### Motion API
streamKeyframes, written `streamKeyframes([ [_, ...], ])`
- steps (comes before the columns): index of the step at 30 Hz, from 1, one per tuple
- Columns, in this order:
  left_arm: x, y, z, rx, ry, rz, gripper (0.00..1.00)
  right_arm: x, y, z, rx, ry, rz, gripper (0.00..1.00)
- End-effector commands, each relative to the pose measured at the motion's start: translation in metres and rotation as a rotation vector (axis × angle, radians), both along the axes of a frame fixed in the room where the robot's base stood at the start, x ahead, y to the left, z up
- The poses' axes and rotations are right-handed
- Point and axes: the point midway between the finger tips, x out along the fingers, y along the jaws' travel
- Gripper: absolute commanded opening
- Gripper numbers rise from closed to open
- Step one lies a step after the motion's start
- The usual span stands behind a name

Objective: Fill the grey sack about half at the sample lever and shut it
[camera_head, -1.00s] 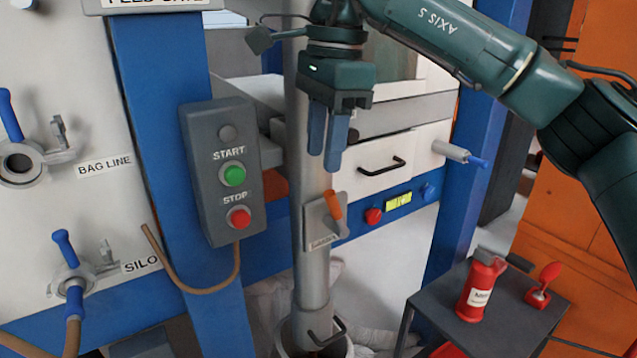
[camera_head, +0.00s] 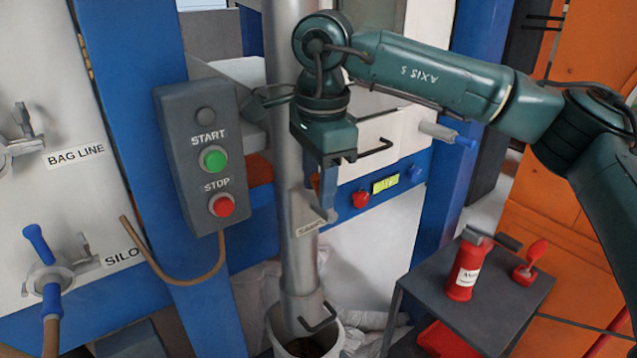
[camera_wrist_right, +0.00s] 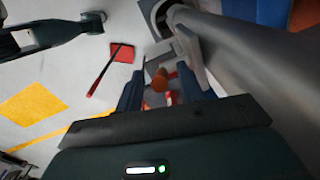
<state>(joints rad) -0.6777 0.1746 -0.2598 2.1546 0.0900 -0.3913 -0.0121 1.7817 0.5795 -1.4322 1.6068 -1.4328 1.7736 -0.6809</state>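My right gripper (camera_head: 325,198) is in front of the steel pipe, at the plate labelled "SAMPLE" (camera_head: 311,229). In the right wrist view its two fingers (camera_wrist_right: 160,88) are apart, with the orange lever end (camera_wrist_right: 159,82) in the gap between them. Whether the fingers touch the lever cannot be told. Pale sack-like material (camera_head: 258,290) lies behind the pipe's foot. I cannot make out a separate grey sack.
The steel pipe (camera_head: 297,262) ends over a white bucket (camera_head: 335,340) with dark contents. A START/STOP box (camera_head: 203,150) stands left of it. A dark side table (camera_head: 490,305) at right carries a red bottle (camera_head: 466,270) and a small red tool (camera_head: 530,262).

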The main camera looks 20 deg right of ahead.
Motion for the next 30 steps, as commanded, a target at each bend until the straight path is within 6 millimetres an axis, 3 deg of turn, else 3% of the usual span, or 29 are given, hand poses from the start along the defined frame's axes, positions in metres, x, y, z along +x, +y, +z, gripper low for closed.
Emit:
streamKeyframes([
  [11,0.0001,0.0001,0.0002,0.001,0.000,0.000,0.38,0.0004,0.0001,-0.0069,0.000,-0.001,0.000,0.38],
  [25,0.0000,0.0000,-0.0002,0.000,0.001,0.000,0.38,0.0003,0.0001,-0.0065,0.000,-0.001,0.000,0.00],
  [30,-0.0001,-0.0001,-0.0003,0.000,0.001,0.000,0.38,0.0002,0.0000,-0.0064,0.000,0.000,0.000,0.00],
])
